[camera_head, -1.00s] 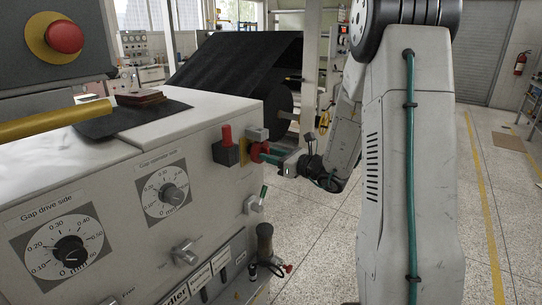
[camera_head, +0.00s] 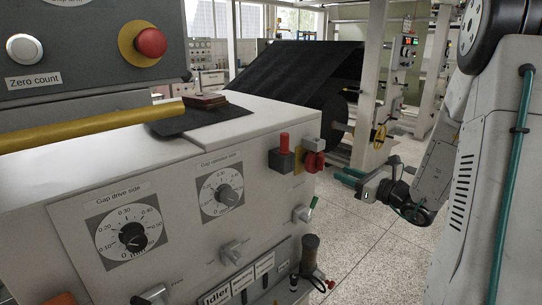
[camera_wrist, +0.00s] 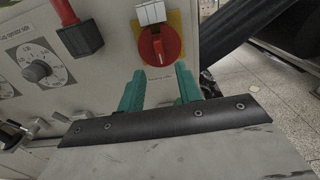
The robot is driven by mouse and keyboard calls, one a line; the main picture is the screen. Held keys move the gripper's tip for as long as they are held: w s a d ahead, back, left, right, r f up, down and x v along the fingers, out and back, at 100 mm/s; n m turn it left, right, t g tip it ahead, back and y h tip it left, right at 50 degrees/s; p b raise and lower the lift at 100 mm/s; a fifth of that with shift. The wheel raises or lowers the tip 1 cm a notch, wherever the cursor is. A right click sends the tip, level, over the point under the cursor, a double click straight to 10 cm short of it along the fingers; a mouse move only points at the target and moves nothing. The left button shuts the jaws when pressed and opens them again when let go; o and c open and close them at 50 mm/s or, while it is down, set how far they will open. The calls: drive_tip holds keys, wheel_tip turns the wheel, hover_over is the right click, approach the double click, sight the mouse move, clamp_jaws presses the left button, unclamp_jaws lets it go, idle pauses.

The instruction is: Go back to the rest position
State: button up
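My gripper (camera_head: 350,177) is to the right of the machine's front panel in the head view, with clear air between it and the red rotary switch (camera_head: 313,161). In the wrist view my gripper's two teal fingers (camera_wrist: 159,80) stand apart with nothing between them. The red switch (camera_wrist: 160,46) on its yellow plate lies ahead of the fingertips there. My arm (camera_head: 470,170) is bent at the right side of the head view.
A grey machine panel (camera_head: 110,195) with dials, knobs and a red lever (camera_head: 284,143) fills the left. A black roll of material (camera_head: 300,75) and a white frame post (camera_head: 368,90) stand behind. Speckled floor (camera_head: 365,245) is open below my gripper.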

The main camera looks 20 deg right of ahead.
drive_tip(key=s+a+f+n+g+y, duration=0.1)
drive_tip(key=s+a+n+g+y, duration=0.1)
drive_tip(key=s+a+n+g, duration=0.6)
drive_tip(key=s+a+n+g+y, duration=0.2)
drive_tip(key=s+a+n+g, duration=0.4)
drive_tip(key=a+n, duration=0.35)
drive_tip(key=s+a+r+n+h, duration=0.2)
drive_tip(key=s+r+n+h, duration=0.1)
drive_tip(key=s+n+h, duration=0.2)
drive_tip(key=s+a+r+n+g+h, duration=0.1)
drive_tip(key=s+r+n+h, duration=0.3)
drive_tip(key=s+n, duration=0.4)
drive_tip(key=shift+s+a+n+g+h, duration=0.35)
drive_tip(key=shift+a+n+h, duration=0.2)
drive_tip(key=shift+n+h, duration=0.1)
